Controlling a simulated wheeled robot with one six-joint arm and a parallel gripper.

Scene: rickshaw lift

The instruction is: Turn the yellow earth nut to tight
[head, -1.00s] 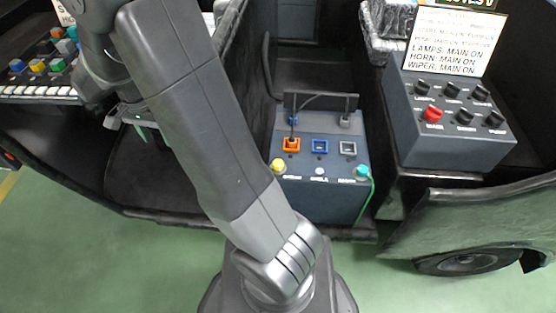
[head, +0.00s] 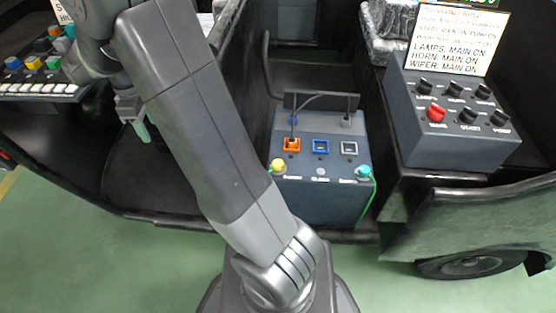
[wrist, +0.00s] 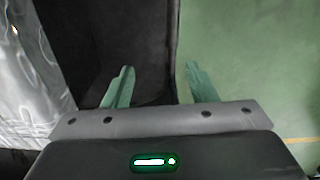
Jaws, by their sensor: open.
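The yellow nut (head: 278,166) sits at the front left of the top of a dark grey box (head: 318,203) in the middle of the head view. A teal nut (head: 363,171) with a green wire sits at the box's front right. The small labels are too blurred to read surely. My gripper (head: 138,128) is left of the box, well apart from the yellow nut, with my arm between them in the picture. In the wrist view my gripper (wrist: 160,72) is open and empty, its green fingers spread over dark vehicle and green floor. The nuts do not show there.
The box also carries orange (head: 291,145), blue (head: 320,146) and grey sockets, with a black cable in the orange one. A knob panel (head: 455,140) stands at the right and a button panel (head: 40,88) at the left. Dark vehicle walls surround the box.

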